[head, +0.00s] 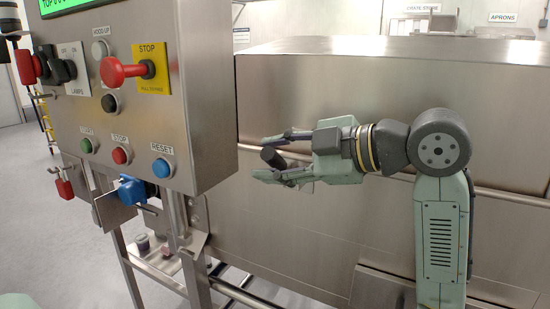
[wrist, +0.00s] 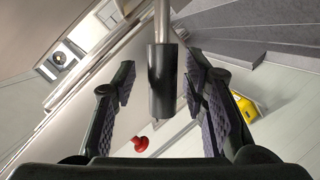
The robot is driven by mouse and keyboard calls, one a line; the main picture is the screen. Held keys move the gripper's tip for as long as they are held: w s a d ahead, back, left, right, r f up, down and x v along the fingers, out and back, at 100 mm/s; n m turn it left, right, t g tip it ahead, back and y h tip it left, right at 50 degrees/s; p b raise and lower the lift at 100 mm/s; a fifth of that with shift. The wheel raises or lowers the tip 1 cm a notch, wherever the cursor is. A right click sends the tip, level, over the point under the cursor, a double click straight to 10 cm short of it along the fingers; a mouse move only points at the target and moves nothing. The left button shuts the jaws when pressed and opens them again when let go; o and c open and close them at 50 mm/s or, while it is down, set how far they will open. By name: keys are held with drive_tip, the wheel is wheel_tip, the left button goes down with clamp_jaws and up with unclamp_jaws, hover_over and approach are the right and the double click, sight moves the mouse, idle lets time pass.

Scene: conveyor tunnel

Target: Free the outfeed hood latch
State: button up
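A black cylindrical grip (wrist: 162,85) on a thin metal rod shows in the middle of the wrist view. It looks like the latch handle of the steel hood (head: 330,90), though no label shows. The grip also shows in the head view (head: 270,157), at the hood's front beside the control box. My gripper (head: 262,157) is open, pointing left, with one finger above the grip and one below. In the wrist view my gripper (wrist: 160,88) has the grip between its pads, with a gap on each side. The rod's mount is hidden in the head view.
A steel control box (head: 120,110) stands close left of my fingertips. It carries a red stop knob (head: 112,72) on a yellow plate (head: 151,68) and a blue reset button (head: 161,168). A rail (head: 400,178) runs along the hood. Floor at left is mostly clear.

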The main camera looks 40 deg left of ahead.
drive_tip(key=v, duration=1.2)
drive_tip(key=shift+s, duration=0.15)
